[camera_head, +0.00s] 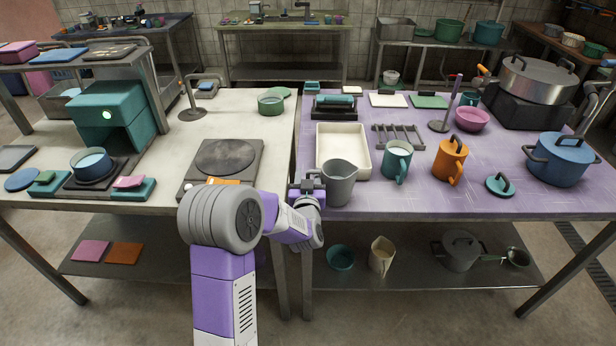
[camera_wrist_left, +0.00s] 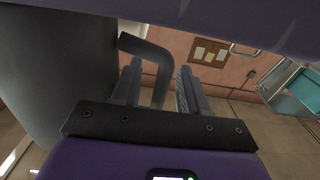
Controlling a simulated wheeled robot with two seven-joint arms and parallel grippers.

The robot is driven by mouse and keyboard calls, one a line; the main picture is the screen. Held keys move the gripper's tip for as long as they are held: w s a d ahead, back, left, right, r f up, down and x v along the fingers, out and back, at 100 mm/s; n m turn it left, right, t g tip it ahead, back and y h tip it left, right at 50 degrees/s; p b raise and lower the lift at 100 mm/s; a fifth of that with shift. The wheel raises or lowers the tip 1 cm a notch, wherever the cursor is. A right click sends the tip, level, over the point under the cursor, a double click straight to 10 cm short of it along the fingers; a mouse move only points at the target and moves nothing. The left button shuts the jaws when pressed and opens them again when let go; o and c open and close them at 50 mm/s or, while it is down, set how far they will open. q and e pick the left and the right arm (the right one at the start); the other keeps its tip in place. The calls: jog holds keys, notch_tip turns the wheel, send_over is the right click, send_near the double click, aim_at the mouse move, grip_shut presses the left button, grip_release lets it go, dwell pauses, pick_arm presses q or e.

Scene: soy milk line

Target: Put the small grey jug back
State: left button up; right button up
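The small grey jug (camera_head: 341,184) is upright at the front left of the purple tabletop, just in front of the cream tray (camera_head: 322,150). Its handle faces left; whether its base touches the tabletop is hard to tell. My left gripper (camera_head: 308,187) is at the handle side of the jug. In the left wrist view the jug's dark grey body (camera_wrist_left: 60,70) fills the left, and its bent handle passes between the two fingers of my left gripper (camera_wrist_left: 157,88). The fingers look apart, with gaps beside the handle. My right gripper is not in view.
A teal mug (camera_head: 397,162) and an orange jug (camera_head: 450,160) stand right of the grey jug. A dark rack (camera_head: 399,136) lies behind them. A hot plate (camera_head: 227,158) is on the left table. A beige jug (camera_head: 381,255) and teal bowl (camera_head: 340,258) are on the lower shelf.

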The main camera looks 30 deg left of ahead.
pick_arm(q)
jog(key=shift+r, duration=0.2)
jog(key=p+v, duration=0.2)
jog(key=v, duration=1)
jog(key=d+f+m+g+h, duration=0.1)
jog(key=d+f+g+h, duration=0.15)
jog(key=f, duration=0.35)
jog(key=s+d+f+m+g+h, duration=0.1)
jog(key=d+f+h, duration=0.1)
jog(key=d+f, duration=0.35)
jog(key=d+f+m+g+h, duration=0.1)
jog(key=d+f+g+h, duration=0.15)
jog(key=f, duration=0.55)
jog(key=s+d+f+g+h, duration=0.3)
jog(key=s+d+f, duration=0.3)
jog(key=s, duration=0.3)
jog(key=s+d+f+g+h, duration=0.3)
jog(key=s+d+f+g, duration=0.2)
jog(key=s+f, duration=0.3)
jog(key=shift+s+d+f+m+g, duration=0.4)
jog(key=shift+s+g, duration=0.1)
jog(key=shift+s, duration=0.15)
